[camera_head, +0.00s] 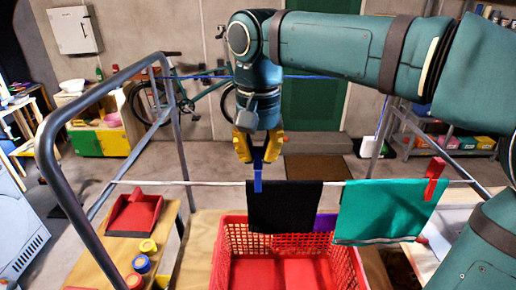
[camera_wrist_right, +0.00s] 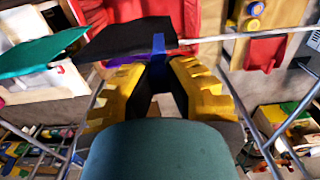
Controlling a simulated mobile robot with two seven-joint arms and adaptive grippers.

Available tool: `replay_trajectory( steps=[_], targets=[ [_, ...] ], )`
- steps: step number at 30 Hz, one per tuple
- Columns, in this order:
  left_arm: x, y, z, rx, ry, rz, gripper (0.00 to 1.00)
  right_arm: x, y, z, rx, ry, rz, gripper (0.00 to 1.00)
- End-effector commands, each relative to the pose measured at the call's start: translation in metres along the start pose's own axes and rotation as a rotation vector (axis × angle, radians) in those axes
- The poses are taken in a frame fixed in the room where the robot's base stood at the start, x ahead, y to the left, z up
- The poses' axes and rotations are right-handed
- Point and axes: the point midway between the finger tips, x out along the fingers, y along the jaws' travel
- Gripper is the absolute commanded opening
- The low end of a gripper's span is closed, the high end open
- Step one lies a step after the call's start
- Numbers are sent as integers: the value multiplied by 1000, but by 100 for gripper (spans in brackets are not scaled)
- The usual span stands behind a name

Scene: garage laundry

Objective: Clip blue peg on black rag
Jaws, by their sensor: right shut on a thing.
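The black rag (camera_head: 283,208) hangs over the white line, near its middle in the head view. It also shows in the right wrist view (camera_wrist_right: 125,38). My right gripper (camera_head: 258,158) points down above the rag's top left corner. It is shut on the blue peg (camera_head: 258,180). The peg points down and overlaps the rag's top edge near its left end. In the right wrist view the peg (camera_wrist_right: 158,43) sits between the yellow fingers (camera_wrist_right: 154,64), at the rag's edge by the line. I cannot tell whether it grips the cloth. My left gripper is not in view.
A green cloth (camera_head: 385,210) hangs to the right with a red peg (camera_head: 434,178) on it. A red basket (camera_head: 222,258) stands below the line. A grey tubular frame (camera_head: 50,150) stands at left, near a red dustpan (camera_head: 136,214). The line (camera_head: 215,183) left of the rag is bare.

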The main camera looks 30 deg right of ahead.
Motion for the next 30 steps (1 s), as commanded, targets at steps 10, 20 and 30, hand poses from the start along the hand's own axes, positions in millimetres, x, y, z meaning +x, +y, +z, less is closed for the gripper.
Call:
replay_trajectory(
  steps=[10,20,30],
  targets=[
    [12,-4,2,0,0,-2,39,17,0,0,1,0,0,0],
    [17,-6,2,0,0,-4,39,26,0,0,0,-2,1,42],
    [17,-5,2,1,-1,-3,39,23,0,0,0,1,-1,42]
  ],
)
